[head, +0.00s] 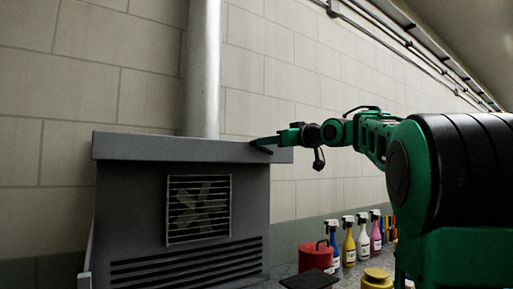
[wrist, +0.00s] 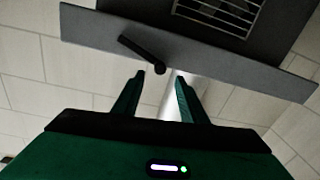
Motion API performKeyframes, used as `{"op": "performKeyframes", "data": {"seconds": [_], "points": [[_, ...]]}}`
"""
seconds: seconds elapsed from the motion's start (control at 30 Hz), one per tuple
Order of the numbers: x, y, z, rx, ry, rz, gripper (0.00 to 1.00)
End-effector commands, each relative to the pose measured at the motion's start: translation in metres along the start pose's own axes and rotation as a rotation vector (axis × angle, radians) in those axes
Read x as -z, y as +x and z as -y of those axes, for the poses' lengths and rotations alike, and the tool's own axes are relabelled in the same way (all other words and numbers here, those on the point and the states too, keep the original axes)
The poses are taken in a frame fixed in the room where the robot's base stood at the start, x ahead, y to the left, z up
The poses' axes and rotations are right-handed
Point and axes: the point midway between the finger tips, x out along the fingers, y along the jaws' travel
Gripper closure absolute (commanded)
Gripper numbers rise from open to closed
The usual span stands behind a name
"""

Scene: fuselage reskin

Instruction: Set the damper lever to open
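The damper lever (wrist: 140,49) is a short black bar with a round knob-like end on the grey top panel of the unit (wrist: 90,35). In the wrist view it slants from upper left to its round end, just beyond and between my fingertips. My gripper (wrist: 160,74) is open, its two green fingers apart with nothing between them. I cannot tell whether a finger touches the lever. In the head view my gripper (head: 268,142) is at the right end of the grey cabinet's (head: 120,150) top ledge; the lever is hard to separate from the fingers there.
A pale vertical duct (head: 203,70) rises behind the cabinet. A vent with a fan (head: 198,208) and slots are on its front. On the counter to the right stand a red can (head: 316,258), several spray bottles (head: 349,245) and a yellow-lidded container (head: 377,278). A block wall is behind.

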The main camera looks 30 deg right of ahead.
Motion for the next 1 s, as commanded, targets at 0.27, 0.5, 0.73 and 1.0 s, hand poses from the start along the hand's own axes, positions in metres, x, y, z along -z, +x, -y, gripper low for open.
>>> {"op": "performKeyframes", "data": {"seconds": [0.27, 0.5, 0.73, 1.0], "points": [[-0.001, 0.047, 0.0, 0.001, 0.002, 0.002, 0.61], [-0.001, 0.065, 0.0, 0.0, 0.001, 0.001, 0.61], [0.0, 0.066, 0.0, -0.001, 0.001, 0.001, 0.61], [-0.001, 0.066, 0.0, -0.001, 0.001, 0.001, 1.0]]}}
